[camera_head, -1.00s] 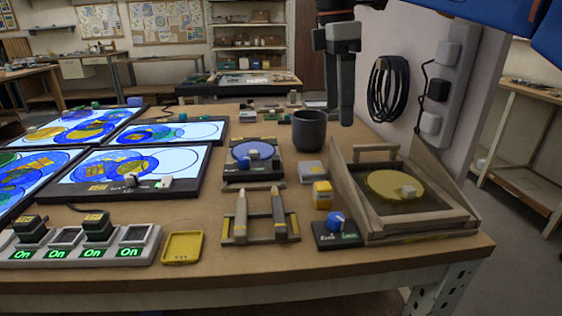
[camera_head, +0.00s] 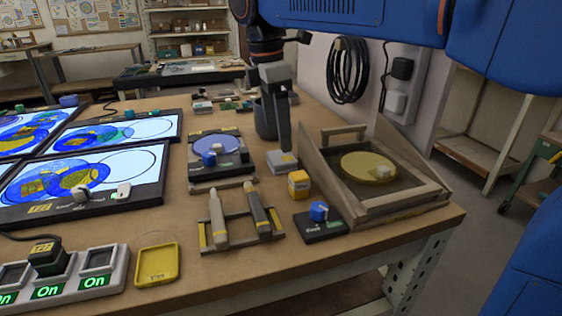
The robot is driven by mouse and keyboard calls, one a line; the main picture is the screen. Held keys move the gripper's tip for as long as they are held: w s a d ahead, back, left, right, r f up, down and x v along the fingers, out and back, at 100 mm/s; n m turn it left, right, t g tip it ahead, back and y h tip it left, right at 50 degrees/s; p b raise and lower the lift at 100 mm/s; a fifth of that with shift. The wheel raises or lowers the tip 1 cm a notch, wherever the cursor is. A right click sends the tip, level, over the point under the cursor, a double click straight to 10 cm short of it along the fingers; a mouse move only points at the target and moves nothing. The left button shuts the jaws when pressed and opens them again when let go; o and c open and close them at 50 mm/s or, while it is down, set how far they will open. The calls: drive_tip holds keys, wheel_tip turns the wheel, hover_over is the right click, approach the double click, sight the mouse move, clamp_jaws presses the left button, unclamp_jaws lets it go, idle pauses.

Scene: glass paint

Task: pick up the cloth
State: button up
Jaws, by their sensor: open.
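My gripper (camera_head: 283,146) points down over the middle of the workbench, in front of the dark cup (camera_head: 264,116). It is open, and its fingers line up one behind the other in this view. A small grey block or folded pad (camera_head: 284,162) lies on the bench just below the fingertips. I cannot tell whether this is the cloth, or whether the gripper touches it. No other thing is clearly a cloth.
A yellow block (camera_head: 299,184), a blue-knobbed box (camera_head: 320,213) and a wooden frame with a yellow disc (camera_head: 369,167) stand to the right. A rack with two pens (camera_head: 237,225) and a yellow tray (camera_head: 157,266) lie in front. Lit panels (camera_head: 92,185) fill the left.

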sight(281, 156)
drive_tip(key=shift+w+d+f, duration=0.1)
drive_tip(key=shift+d+f, duration=0.05)
drive_tip(key=shift+f, duration=0.95)
drive_tip(key=shift+w+d+f, duration=0.1)
drive_tip(key=shift+w+f, duration=0.05)
drive_tip(key=shift+f, duration=1)
drive_tip(key=shift+w+d+f, duration=0.1)
drive_tip(key=shift+d+f, duration=0.05)
drive_tip(key=shift+f, duration=0.95)
drive_tip(key=c, duration=1.2)
